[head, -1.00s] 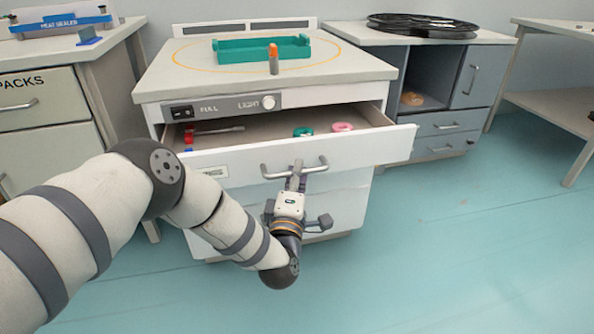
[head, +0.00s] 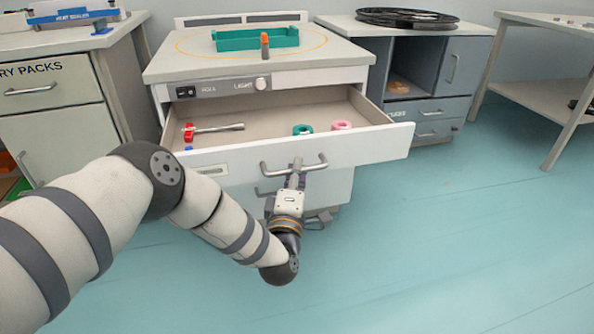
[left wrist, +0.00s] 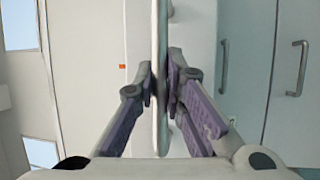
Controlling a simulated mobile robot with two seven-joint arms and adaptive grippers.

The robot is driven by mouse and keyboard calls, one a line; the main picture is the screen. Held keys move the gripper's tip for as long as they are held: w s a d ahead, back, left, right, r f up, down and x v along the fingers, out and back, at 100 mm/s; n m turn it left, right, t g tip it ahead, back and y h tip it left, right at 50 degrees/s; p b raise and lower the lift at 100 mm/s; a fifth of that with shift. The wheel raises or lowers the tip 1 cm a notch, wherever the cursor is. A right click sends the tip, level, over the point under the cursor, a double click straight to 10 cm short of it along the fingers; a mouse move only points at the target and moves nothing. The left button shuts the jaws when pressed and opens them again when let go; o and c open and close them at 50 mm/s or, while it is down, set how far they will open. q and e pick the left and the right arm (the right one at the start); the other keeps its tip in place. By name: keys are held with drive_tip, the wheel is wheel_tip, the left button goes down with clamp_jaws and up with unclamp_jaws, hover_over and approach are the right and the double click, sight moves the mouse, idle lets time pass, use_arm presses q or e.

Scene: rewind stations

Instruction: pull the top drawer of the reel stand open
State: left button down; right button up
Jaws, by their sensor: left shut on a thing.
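The white stand (head: 330,73) has its top drawer (head: 385,146) pulled well out, with the inside showing. Inside lie a red-handled tool (head: 217,128), a green ring (head: 302,130) and a pink ring (head: 341,126). My left gripper (head: 297,168) is shut on the drawer's grey bar handle (head: 270,171). In the left wrist view the handle (left wrist: 161,50) runs upright between the two fingers (left wrist: 161,92). My right gripper is not in view.
On the white stand are a green tray (head: 257,40) and an orange-tipped marker (head: 265,46). A grey cabinet (head: 423,110) bearing a black reel (head: 405,18) stands behind right. A cabinet (head: 55,130) is at left, a table (head: 550,90) at right. The blue floor (head: 450,220) is clear.

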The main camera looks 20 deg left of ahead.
use_arm(q)
drive_tip(key=c, duration=1.7)
unclamp_jaws()
drive_tip(key=shift+o, duration=0.2)
drive_tip(key=v, duration=1.2)
